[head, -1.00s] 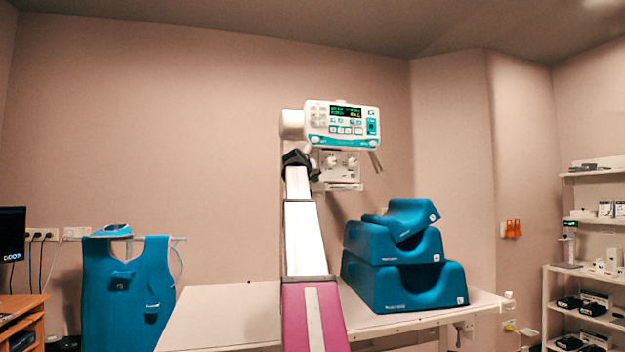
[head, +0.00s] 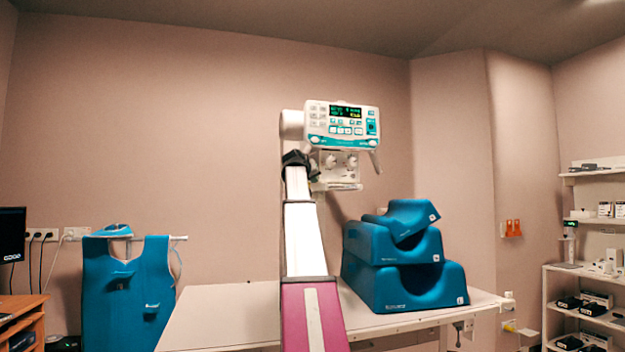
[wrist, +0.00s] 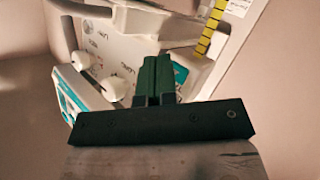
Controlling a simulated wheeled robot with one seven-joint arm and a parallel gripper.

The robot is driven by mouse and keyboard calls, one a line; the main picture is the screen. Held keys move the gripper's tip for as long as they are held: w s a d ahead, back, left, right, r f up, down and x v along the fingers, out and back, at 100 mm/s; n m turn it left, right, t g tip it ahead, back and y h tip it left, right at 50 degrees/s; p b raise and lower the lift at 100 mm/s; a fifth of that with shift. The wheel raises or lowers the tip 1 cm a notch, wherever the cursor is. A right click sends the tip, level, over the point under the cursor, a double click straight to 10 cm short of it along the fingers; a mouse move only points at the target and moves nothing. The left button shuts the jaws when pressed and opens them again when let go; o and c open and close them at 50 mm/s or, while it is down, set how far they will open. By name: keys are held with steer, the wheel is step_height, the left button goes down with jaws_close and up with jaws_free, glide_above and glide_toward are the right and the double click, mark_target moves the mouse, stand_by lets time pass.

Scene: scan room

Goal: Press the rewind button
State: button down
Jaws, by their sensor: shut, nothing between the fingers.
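The white and teal control unit (head: 341,126) is mounted above the table in the head view. Its front carries a lit dark display (head: 345,112) and several small buttons; which one is the rewind button cannot be read. My gripper (wrist: 157,62) is shut and empty in the wrist view, its dark green fingers together in front of white unit housing. A white knob (wrist: 113,88) and part of a teal-edged face (wrist: 72,98) show left of the fingers. I cannot see contact with any button. In the head view my arm reaches up to just below the unit's left end.
Blue foam positioning blocks (head: 405,287) are stacked on the white table (head: 220,310), right of my arm. A blue apron (head: 127,290) hangs at the left. Shelves (head: 590,262) stand at the right. A yellow scale strip (wrist: 209,27) shows in the wrist view.

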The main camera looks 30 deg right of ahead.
steer(key=shift+w+d+r, duration=0.1)
steer(key=shift+w+r, duration=0.1)
steer(key=shift+w, duration=0.35)
steer(key=shift+w+d+r, duration=0.1)
steer(key=shift+w+r, duration=0.05)
steer(key=shift+w, duration=0.35)
stand_by(0.8)
steer(key=shift+s+a+f, duration=0.1)
steer(key=shift+s, duration=0.15)
stand_by(0.4)
steer(key=shift+s+a+f, duration=0.1)
steer(key=shift+s+a, duration=0.1)
steer(key=shift+s, duration=0.7)
steer(key=shift+s+a+f, duration=0.1)
steer(key=shift+s+a, duration=0.15)
steer(key=shift+s, duration=0.65)
steer(key=shift+s+a+f, duration=0.1)
steer(key=shift+s+a, duration=0.1)
steer(key=shift+s, duration=0.7)
steer(key=shift+s, duration=0.1)
